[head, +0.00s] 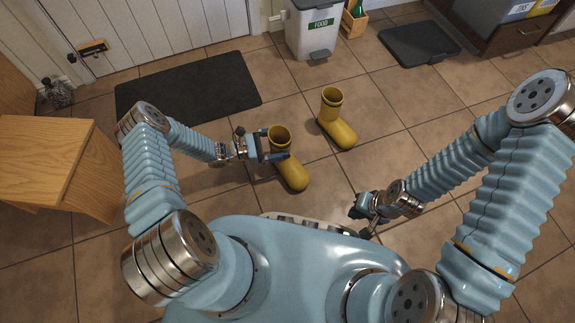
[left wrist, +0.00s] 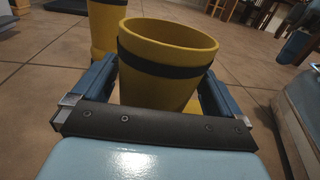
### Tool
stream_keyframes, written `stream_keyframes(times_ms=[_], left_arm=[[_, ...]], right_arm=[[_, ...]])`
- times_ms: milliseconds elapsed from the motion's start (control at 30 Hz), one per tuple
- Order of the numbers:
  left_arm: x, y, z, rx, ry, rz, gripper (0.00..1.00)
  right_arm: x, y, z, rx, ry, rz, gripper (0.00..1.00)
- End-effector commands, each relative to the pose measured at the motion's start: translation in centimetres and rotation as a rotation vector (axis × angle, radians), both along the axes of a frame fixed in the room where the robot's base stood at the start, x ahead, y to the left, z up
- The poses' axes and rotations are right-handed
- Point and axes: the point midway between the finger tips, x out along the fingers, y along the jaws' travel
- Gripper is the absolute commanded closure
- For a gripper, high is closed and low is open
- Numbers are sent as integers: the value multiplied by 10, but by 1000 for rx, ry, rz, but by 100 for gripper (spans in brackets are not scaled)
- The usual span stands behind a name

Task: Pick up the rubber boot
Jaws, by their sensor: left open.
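Two yellow rubber boots with a dark band below the rim stand upright on the tiled floor. The nearer boot (head: 289,168) has its shaft at my left gripper (head: 274,145). My left gripper is open, with one finger on each side of that shaft; I cannot tell whether they touch it. In the left wrist view the nearer boot's open top (left wrist: 165,55) rises between the two blue fingers. The farther boot (head: 337,122) stands to the right and is partly seen in the left wrist view (left wrist: 104,25). My right gripper (head: 365,214) is right of the boots, empty-looking, its jaws unclear.
A dark mat (head: 188,88) lies behind the boots at left. A wooden bench (head: 45,160) stands at far left. A food bin (head: 313,30) and a wooden crate (head: 354,22) stand at the back. A black tray (head: 418,44) lies at back right. Floor around the boots is clear.

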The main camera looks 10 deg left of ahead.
Motion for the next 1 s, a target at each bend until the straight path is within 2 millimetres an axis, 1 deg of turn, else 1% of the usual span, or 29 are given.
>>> stream_keyframes(times_ms=[33,100,267,300,367,800,833,1000], left_arm=[[3,-7,-1,0,1,-2,0],[5,-12,-1,0,1,-1,0],[6,-12,-1,2,1,0,0],[6,-12,-1,2,1,0,2],[6,-12,-1,2,1,0,11],[5,-12,-1,2,1,0,78],[5,-12,-1,2,1,0,82],[5,-12,0,0,0,0,82]], right_arm=[[0,0,-1,0,0,0,100],[0,0,-1,0,0,0,100],[0,0,-1,0,0,0,100],[0,0,-1,0,0,0,100],[0,0,-1,0,0,0,100],[0,0,-1,0,0,0,100],[0,0,-1,0,0,0,100],[0,0,-1,0,0,0,100]])
